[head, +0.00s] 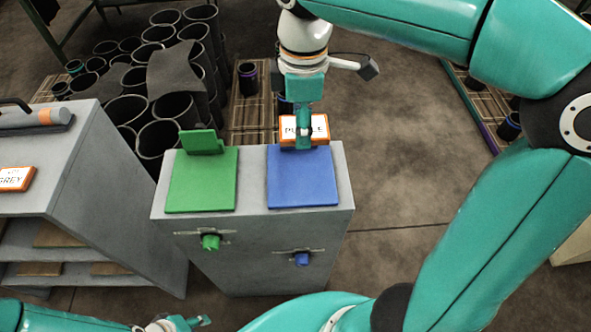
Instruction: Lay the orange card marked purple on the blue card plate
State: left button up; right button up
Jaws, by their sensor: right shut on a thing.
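The orange-edged card with a white face (290,128) shows purple lettering partly covered by my gripper. My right gripper (303,138) comes down from above and is shut on this card. The card is at the far edge of the blue card plate (303,183); I cannot tell whether it touches the plate. The blue plate lies on the right half of the grey stand's top, its front part bare. My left gripper (190,322) is low at the bottom left edge, far from the card, and its jaws are too small to judge.
A green plate (202,185) with a raised green back piece lies left of the blue plate. Green (210,242) and blue (301,259) knobs are on the stand's front. A card marked GREY (15,180) lies on the left shelf unit. Several black sleeves (160,138) stand behind.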

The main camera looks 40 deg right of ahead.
aim_at(299, 180)
notch_tip(299, 180, down, 16)
jog(key=shift+w+a+r+b, duration=0.15)
jog(key=shift+r+b, duration=0.05)
jog(key=shift+b, duration=0.25)
jog(key=o, duration=1.1)
jog(key=shift+o, duration=0.2)
notch_tip(299, 180, up, 12)
jog(key=shift+r+p, duration=0.1)
jog(key=shift+p, duration=0.35)
